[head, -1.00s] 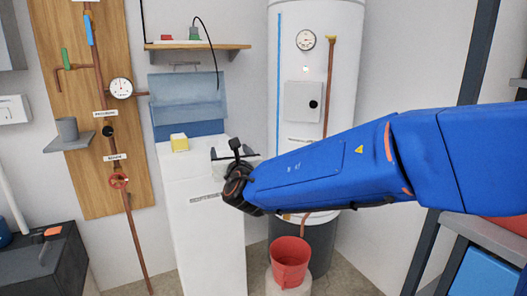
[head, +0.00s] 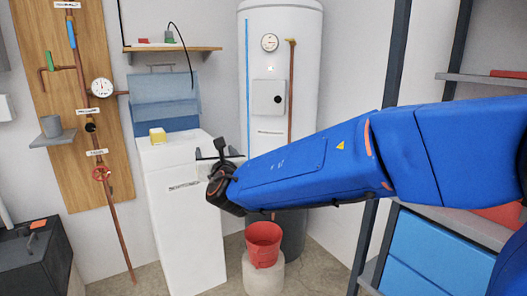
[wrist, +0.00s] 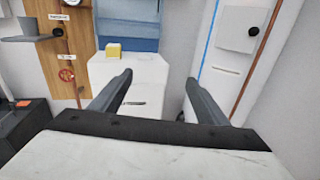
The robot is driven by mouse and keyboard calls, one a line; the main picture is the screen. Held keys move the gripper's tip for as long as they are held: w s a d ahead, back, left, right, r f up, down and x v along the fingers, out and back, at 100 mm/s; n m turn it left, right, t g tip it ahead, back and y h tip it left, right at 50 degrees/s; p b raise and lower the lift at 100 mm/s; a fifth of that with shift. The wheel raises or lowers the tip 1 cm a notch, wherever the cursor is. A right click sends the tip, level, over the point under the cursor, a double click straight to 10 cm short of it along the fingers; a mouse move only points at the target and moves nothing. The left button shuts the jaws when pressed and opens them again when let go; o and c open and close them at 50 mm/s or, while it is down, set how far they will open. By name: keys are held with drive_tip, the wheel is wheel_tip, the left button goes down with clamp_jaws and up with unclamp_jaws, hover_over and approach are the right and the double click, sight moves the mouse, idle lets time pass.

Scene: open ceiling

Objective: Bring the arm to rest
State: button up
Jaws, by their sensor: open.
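My blue arm reaches in from the right in the head view. My gripper (head: 218,160) is at its end, in front of the right side of a white cabinet (head: 185,225). In the wrist view my gripper (wrist: 155,97) has its two dark fingers spread apart with nothing between them. The white cabinet (wrist: 128,75) shows beyond the fingers. I cannot tell the exact gap between gripper and cabinet.
A yellow block (head: 157,135) sits on the cabinet top. A white tank (head: 280,90) stands behind my arm, with a red bucket (head: 263,243) on a pale stand. A shelf rack (head: 430,235) is at right. A pipe board (head: 85,110) is at left.

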drive_tip(key=s+d+f+m+g+h, duration=0.15)
drive_tip(key=d+m+h, duration=0.5)
drive_tip(key=d, duration=0.85)
drive_tip(key=s+d+f+m+g+h, duration=0.1)
drive_tip(key=s+d+m+h, duration=0.15)
drive_tip(key=d+m, duration=1)
drive_tip(key=s+d+f+m+g+h, duration=0.1)
drive_tip(key=s+d+f+m+g, duration=0.15)
drive_tip(key=s+d, duration=0.45)
drive_tip(key=s+d+f+m+g+h, duration=0.15)
drive_tip(key=s+d+f+m, duration=0.25)
drive_tip(key=d, duration=0.6)
drive_tip(key=s+f+m+g+y, duration=0.1)
drive_tip(key=s+f+m+y, duration=0.1)
drive_tip(key=s, duration=0.5)
drive_tip(key=s+f+m+g+y, duration=0.1)
drive_tip(key=s+f+m+g, duration=0.1)
drive_tip(key=s+f+m, duration=0.3)
drive_tip(key=s+a+f+m+g+y, duration=0.1)
drive_tip(key=s+f+m+g+y, duration=0.1)
drive_tip(key=s+m, duration=0.4)
drive_tip(key=s+f, duration=0.1)
drive_tip(key=s, duration=0.2)
drive_tip(key=shift+f+m+y, duration=0.35)
drive_tip(key=shift+f, duration=0.05)
